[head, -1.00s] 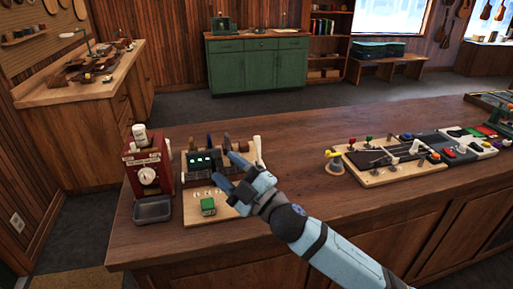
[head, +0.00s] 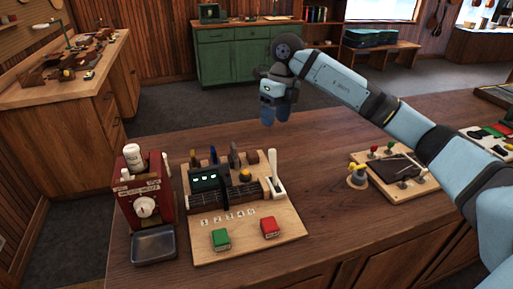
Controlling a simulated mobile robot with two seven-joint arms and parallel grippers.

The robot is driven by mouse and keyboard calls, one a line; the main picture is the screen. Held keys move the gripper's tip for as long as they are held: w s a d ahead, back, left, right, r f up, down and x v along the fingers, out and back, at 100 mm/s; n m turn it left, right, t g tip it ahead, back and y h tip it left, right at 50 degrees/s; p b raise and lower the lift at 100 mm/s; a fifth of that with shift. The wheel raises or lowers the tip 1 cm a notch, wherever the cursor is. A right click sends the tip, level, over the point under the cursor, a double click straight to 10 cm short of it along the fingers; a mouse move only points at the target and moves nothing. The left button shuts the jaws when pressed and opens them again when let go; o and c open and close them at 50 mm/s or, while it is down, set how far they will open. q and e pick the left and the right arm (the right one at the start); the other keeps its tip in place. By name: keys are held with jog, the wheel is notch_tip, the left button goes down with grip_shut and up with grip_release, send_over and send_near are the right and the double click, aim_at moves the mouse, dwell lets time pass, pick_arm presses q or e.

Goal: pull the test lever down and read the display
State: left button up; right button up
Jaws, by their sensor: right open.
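The test board (head: 240,231) lies on the counter at the left, with a row of printed numbers on it. A dark display box (head: 207,180) with small green lit marks stands on it; I cannot read the marks. A white lever (head: 274,165) stands nearly upright at the right side of the board's device. My right gripper (head: 275,119) is open and empty, pointing down above and behind the lever, apart from it. My left gripper is out of view.
A green block (head: 221,239) and a red block (head: 269,227) sit on the board's front. Left of it stands a red dial machine (head: 137,190) with a grey tray (head: 153,246). A second board (head: 393,176) with coloured knobs lies right; bare counter (head: 320,180) lies between.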

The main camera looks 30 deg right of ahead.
aim_at(272, 159)
jog(key=f, duration=0.4)
jog(key=s+a+f, duration=0.1)
jog(key=f, duration=0.3)
jog(key=f+p, duration=0.1)
jog(key=f, duration=0.3)
jog(key=shift+s+a+f, duration=0.3)
jog(key=shift+s+a, duration=0.05)
jog(key=shift+a, duration=0.05)
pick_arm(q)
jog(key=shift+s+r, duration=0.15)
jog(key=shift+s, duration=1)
pick_arm(e)
grip_shut()
